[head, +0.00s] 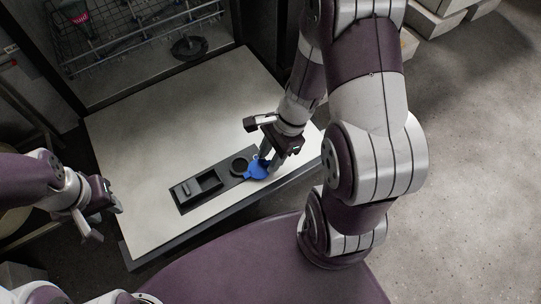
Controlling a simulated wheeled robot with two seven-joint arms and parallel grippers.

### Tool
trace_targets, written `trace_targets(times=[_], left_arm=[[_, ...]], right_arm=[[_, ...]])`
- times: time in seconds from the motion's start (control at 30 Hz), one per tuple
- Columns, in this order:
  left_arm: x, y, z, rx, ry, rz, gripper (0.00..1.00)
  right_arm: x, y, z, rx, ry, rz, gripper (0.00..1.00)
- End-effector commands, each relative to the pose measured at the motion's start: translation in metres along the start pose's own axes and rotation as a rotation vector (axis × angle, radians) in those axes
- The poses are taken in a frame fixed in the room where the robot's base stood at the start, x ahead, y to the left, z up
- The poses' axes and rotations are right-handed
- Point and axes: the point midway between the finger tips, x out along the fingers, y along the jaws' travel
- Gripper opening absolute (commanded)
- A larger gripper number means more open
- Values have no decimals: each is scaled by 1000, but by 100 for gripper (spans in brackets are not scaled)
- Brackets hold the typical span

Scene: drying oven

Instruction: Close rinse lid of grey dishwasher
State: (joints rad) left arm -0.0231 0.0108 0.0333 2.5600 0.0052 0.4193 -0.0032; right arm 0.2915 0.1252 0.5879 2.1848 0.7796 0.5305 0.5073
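The dishwasher door (160,130) lies folded down flat, its pale inner face up. A dark dispenser panel (222,190) is set in it, with a rectangular compartment on the left and a round dark opening (239,165) to its right. The blue rinse lid (257,170) is beside the round opening, on its right, and looks swung open. My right gripper (268,162) points down at the lid, with its fingertips at or very near it; contact and finger gap are unclear. My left gripper (106,222) is open and empty, left of the door.
The dishwasher's wire rack (120,35) is inside the tub behind the door. Pale boxes (435,20) stand on the floor at top right. Floor to the right is clear. My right arm covers part of the door's right side.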

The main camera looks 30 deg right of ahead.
Motion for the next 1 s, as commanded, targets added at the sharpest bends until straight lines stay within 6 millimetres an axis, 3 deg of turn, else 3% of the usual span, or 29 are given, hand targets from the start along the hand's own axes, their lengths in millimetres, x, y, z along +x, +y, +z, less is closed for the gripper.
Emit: trace_targets(times=[0.07, 0.2, 0.57, 1.0], left_arm=[[0, 0, 0, 0, 0, 0, 38], [0, 0, 0, 0, 0, 0, 38], [-6, 0, -1, 0, 0, 0, 38], [-54, 0, -6, 0, 0, 0, 38]], right_arm=[[-1, 0, 0, 0, 0, 0, 38], [-1, 0, 0, -1, 0, 0, 0], [-3, -2, 1, -28, 0, 11, 0], [-6, -22, 7, -315, -1, 132, 0]])
